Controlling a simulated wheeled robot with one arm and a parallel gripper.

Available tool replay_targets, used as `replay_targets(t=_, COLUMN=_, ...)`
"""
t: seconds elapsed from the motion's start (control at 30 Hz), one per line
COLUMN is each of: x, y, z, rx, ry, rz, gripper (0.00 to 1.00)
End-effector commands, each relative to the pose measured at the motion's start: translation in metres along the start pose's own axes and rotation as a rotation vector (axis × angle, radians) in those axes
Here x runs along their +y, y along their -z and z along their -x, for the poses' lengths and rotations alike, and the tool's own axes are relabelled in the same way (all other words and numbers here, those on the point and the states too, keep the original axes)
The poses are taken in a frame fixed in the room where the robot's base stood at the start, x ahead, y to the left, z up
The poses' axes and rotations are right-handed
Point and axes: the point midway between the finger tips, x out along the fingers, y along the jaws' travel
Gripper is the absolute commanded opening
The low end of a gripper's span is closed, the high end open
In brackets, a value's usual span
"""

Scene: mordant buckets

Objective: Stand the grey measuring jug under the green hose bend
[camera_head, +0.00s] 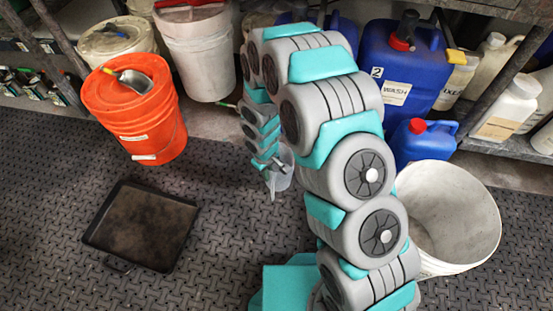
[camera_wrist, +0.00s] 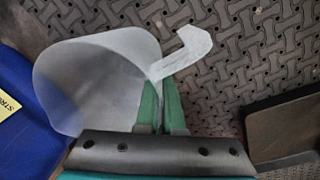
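The grey measuring jug (camera_head: 284,172) is translucent and sits at the end of my arm, near or on the floor, partly hidden by the arm. In the wrist view the jug (camera_wrist: 95,85) shows its open mouth and pale angular handle (camera_wrist: 186,52). My gripper (camera_wrist: 162,88) has its two green fingers close together at the handle, with the handle seemingly between them. In the head view my gripper (camera_head: 268,164) is small and partly covered. A small green piece (camera_head: 228,105) lies by the white bucket; I cannot tell whether it is the green hose bend.
An orange bucket (camera_head: 133,115) and a white bucket (camera_head: 200,50) stand at the back left. A black tray (camera_head: 140,228) lies on the floor at left. Blue canisters (camera_head: 398,80) stand behind my arm, and an open white bucket (camera_head: 455,215) is at right. The floor between orange bucket and jug is clear.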

Motion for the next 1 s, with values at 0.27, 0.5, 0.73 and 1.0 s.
replay_targets(t=0.27, x=0.052, y=0.036, z=-0.009, rx=0.002, ry=0.000, rz=-0.003, gripper=0.00)
replay_targets(t=0.5, x=0.073, y=0.049, z=-0.013, rx=0.000, ry=0.000, rz=0.000, gripper=0.00)
replay_targets(t=0.73, x=0.080, y=0.052, z=-0.023, rx=-0.001, ry=-0.001, rz=-0.001, gripper=0.00)
replay_targets(t=1.0, x=0.077, y=0.052, z=-0.049, rx=0.000, ry=-0.001, rz=0.000, gripper=0.00)
